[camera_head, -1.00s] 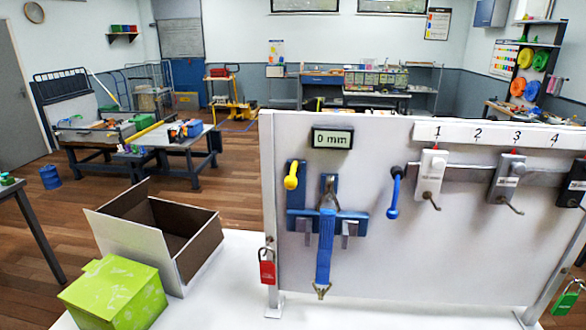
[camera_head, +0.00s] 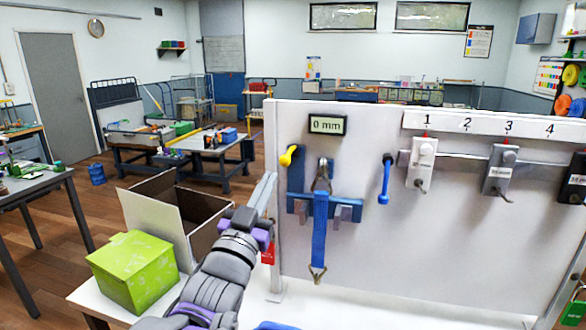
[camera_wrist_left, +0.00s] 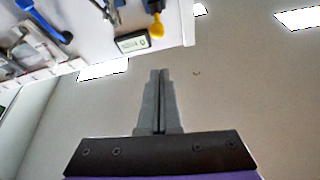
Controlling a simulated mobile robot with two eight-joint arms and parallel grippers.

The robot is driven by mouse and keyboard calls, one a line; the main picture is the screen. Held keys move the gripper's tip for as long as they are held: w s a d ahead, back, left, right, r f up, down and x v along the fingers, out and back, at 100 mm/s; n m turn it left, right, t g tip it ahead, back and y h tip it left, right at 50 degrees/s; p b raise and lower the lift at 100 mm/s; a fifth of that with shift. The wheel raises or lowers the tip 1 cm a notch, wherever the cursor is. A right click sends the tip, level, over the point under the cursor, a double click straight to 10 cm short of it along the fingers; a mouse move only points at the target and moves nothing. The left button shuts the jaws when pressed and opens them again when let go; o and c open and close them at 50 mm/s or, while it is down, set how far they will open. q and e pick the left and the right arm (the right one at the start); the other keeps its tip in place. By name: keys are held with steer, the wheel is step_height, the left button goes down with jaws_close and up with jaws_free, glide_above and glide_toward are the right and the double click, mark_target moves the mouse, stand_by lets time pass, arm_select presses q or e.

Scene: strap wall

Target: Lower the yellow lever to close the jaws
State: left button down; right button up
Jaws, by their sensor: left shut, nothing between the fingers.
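The yellow lever (camera_head: 286,157) is on the upper left of the white panel, beside a blue clamp frame (camera_head: 297,190). Its rounded knob sticks out toward me, low and left of its pivot. In the left wrist view the yellow lever (camera_wrist_left: 157,28) shows near the top, beyond my fingertips. My left gripper (camera_head: 268,183) is shut and empty, upright just left of the panel's left edge, below and left of the lever, not touching it. The left wrist view shows its fingers (camera_wrist_left: 158,72) together. A blue strap (camera_head: 319,230) hangs from the clamp. My right gripper is not in view.
A display reading 0 mm (camera_head: 327,125) is above the clamp. A blue lever (camera_head: 385,180) and numbered locks (camera_head: 421,165) are to the right. A red padlock (camera_head: 267,254) is partly hidden behind my arm. An open box (camera_head: 160,219) and a green box (camera_head: 131,268) stand left.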

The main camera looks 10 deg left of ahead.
mark_target(282, 158)
arm_select(q)
steer(key=shift+d+r+t, duration=0.1)
steer(key=shift+r+t, duration=0.2)
steer(key=shift+r, duration=0.5)
steer(key=w, duration=0.9)
steer(key=shift+w+d+r, duration=0.1)
steer(key=shift+d+r, duration=0.05)
steer(key=shift+r, duration=0.2)
steer(key=shift+f, duration=0.1)
steer(key=shift+w, duration=0.1)
